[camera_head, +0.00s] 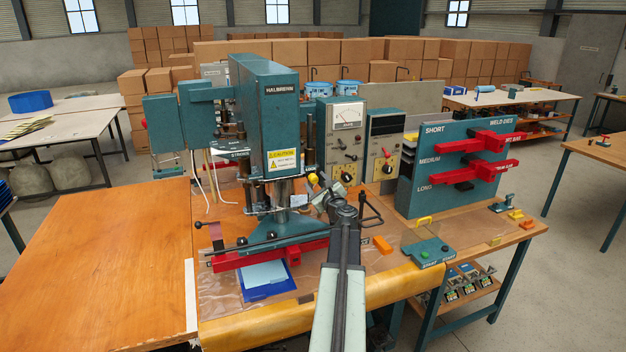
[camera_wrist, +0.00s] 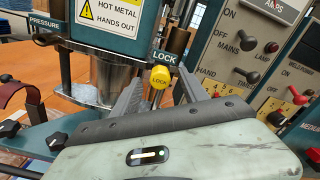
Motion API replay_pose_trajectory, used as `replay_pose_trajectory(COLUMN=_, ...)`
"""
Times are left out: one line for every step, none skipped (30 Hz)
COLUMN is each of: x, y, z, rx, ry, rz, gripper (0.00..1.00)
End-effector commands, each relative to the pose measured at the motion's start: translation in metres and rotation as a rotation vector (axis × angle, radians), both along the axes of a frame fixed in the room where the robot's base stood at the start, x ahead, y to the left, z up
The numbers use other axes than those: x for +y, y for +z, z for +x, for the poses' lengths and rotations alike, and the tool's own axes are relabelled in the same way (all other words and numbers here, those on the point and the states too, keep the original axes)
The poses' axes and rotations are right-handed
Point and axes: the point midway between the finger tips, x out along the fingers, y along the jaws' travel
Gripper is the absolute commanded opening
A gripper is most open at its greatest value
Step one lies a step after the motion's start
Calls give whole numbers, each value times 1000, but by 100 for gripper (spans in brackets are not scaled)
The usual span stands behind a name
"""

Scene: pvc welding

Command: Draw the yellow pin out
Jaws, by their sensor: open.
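The yellow pin (camera_wrist: 160,77) is a round knob marked LOCK. It sits below a LOCK label on the teal welding press (camera_wrist: 105,18). It also shows in the head view (camera_head: 312,178), low on the right side of the press (camera_head: 270,110). My gripper (camera_wrist: 159,88) is open, with one grey finger on each side of the knob in the wrist view. Whether the fingers touch it cannot be told. In the head view my gripper (camera_head: 323,192) is close by the knob, at the end of my arm.
A control box (camera_head: 344,140) with a meter and switches stands right of the press. A teal die board (camera_head: 455,165) with red dies is further right. A red bar (camera_head: 265,252) and blue sheets (camera_head: 266,278) lie at the press's foot. The left wooden table (camera_head: 95,260) is clear.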

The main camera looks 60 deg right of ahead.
Motion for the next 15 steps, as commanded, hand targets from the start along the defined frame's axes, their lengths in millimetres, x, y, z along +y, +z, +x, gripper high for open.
replay_pose_trajectory(x=1, y=0, z=-2, rx=0, ry=0, rz=0, gripper=52)
replay_pose_trajectory(x=2, y=0, z=-3, rx=0, ry=0, rz=0, gripper=52)
replay_pose_trajectory(x=4, y=0, z=-5, rx=0, ry=-1, rz=0, gripper=52)
replay_pose_trajectory(x=5, y=0, z=-7, rx=0, ry=-1, rz=0, gripper=52)
replay_pose_trajectory(x=7, y=0, z=-9, rx=0, ry=-1, rz=0, gripper=52)
replay_pose_trajectory(x=9, y=0, z=-12, rx=0, ry=-1, rz=0, gripper=52)
replay_pose_trajectory(x=11, y=0, z=-15, rx=0, ry=-1, rz=0, gripper=52)
replay_pose_trajectory(x=13, y=0, z=-17, rx=0, ry=-1, rz=0, gripper=52)
replay_pose_trajectory(x=15, y=0, z=-20, rx=0, ry=0, rz=0, gripper=52)
replay_pose_trajectory(x=17, y=0, z=-22, rx=0, ry=0, rz=0, gripper=52)
replay_pose_trajectory(x=18, y=0, z=-24, rx=0, ry=0, rz=0, gripper=52)
replay_pose_trajectory(x=21, y=0, z=-27, rx=0, ry=0, rz=0, gripper=52)
replay_pose_trajectory(x=22, y=0, z=-29, rx=0, ry=0, rz=0, gripper=52)
replay_pose_trajectory(x=24, y=0, z=-31, rx=0, ry=0, rz=0, gripper=52)
replay_pose_trajectory(x=26, y=0, z=-34, rx=0, ry=-1, rz=0, gripper=52)
